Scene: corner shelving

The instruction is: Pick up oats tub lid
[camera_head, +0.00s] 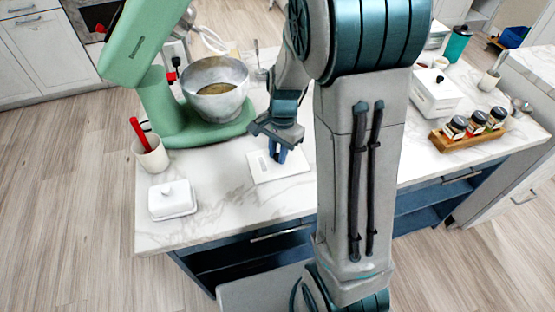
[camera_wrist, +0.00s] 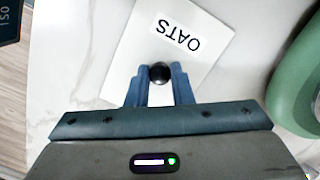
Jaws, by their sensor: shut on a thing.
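The oats tub lid (camera_wrist: 128,62) is a flat white square with a black round knob (camera_wrist: 160,72) and an "OATS" label. It lies on the marble counter, or very close above it; I cannot tell which. In the head view the lid (camera_head: 262,173) is in the middle of the counter, partly hidden by my gripper (camera_head: 278,154). In the wrist view the blue fingers of my gripper (camera_wrist: 159,76) are shut on the knob, one on each side. No oats tub shows.
A green stand mixer (camera_head: 165,115) with a metal bowl (camera_head: 216,98) stands left of my gripper. A white butter dish (camera_head: 172,199) and a utensil crock (camera_head: 152,158) are at the left. A white box (camera_head: 436,95) and a spice rack (camera_head: 470,140) stand at the right. The front counter is clear.

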